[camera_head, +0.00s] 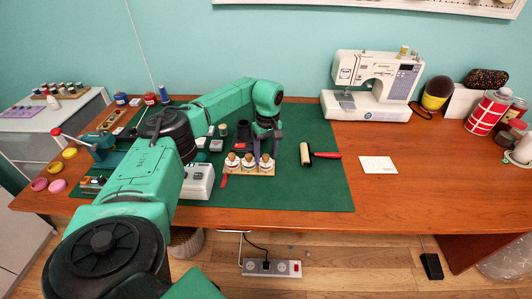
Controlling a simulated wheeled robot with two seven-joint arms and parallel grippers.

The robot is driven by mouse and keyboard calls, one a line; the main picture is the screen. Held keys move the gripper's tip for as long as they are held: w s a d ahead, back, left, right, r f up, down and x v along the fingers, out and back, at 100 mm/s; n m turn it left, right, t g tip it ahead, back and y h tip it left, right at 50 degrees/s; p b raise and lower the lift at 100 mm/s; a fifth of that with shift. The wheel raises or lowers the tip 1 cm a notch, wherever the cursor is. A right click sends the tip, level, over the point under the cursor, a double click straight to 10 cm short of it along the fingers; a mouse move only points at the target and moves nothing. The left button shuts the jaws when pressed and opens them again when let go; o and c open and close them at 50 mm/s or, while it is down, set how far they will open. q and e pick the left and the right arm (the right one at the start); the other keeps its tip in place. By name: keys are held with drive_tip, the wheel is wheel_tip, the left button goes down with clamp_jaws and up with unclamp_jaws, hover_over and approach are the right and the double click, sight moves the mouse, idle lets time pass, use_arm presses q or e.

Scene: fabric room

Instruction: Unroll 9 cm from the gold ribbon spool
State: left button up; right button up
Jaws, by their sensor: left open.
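My left gripper (265,147) points down over the green mat (312,185). Its dark fingers are apart, right behind a row of 3 small white round pieces with orange-brown tops (249,162) on a wooden base (251,172). I cannot tell whether the fingers touch any of them, and the gripper partly covers that spot. No spool shows clearly enough for me to call it the gold ribbon spool. My right gripper is not in view.
A white device (198,182) stands left of the row. The mat's right front is clear.

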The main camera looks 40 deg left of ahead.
use_arm(q)
clamp_jaws()
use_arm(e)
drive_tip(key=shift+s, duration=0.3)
use_arm(q)
drive_tip(key=shift+r+n, duration=0.1)
drive_tip(key=shift+n, duration=0.3)
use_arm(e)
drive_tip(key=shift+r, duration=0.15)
